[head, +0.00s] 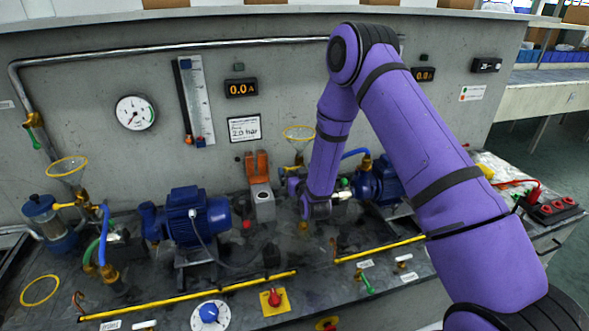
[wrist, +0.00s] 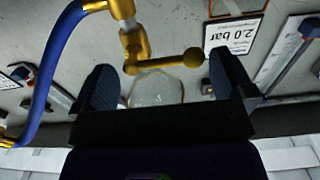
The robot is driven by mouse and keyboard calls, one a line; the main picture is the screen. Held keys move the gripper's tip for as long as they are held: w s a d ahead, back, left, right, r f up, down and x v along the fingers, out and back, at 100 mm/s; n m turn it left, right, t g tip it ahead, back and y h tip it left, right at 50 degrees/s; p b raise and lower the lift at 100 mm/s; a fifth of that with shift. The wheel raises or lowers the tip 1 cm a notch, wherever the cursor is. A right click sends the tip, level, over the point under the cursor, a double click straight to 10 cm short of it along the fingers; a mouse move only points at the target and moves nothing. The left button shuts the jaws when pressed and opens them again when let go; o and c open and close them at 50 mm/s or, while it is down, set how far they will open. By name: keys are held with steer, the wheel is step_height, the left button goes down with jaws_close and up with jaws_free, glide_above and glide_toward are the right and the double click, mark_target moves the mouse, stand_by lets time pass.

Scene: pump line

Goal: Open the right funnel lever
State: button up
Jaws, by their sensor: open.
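The right funnel (head: 299,132) shows in the head view as a clear cone with a yellow rim, left of my arm. Its clear bowl shows in the wrist view (wrist: 157,90) between my fingers. The right funnel lever (wrist: 172,62) is a brass-yellow bar with a ball end, running sideways from a brass valve (wrist: 135,45). My gripper (wrist: 160,66) is open, with one dark finger on each side of the funnel and lever. I cannot tell whether a finger touches the lever.
A blue hose (wrist: 48,70) curves beside the valve. A 2.0 bar sign (head: 244,129) hangs on the wall behind. A blue pump (head: 198,217) stands left of my arm, another (head: 374,184) to its right. The left funnel (head: 67,168) is far left.

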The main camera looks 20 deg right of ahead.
steer(key=shift+w, duration=1.15)
steer(key=c, duration=1.1)
steer(key=shift+o, duration=0.2)
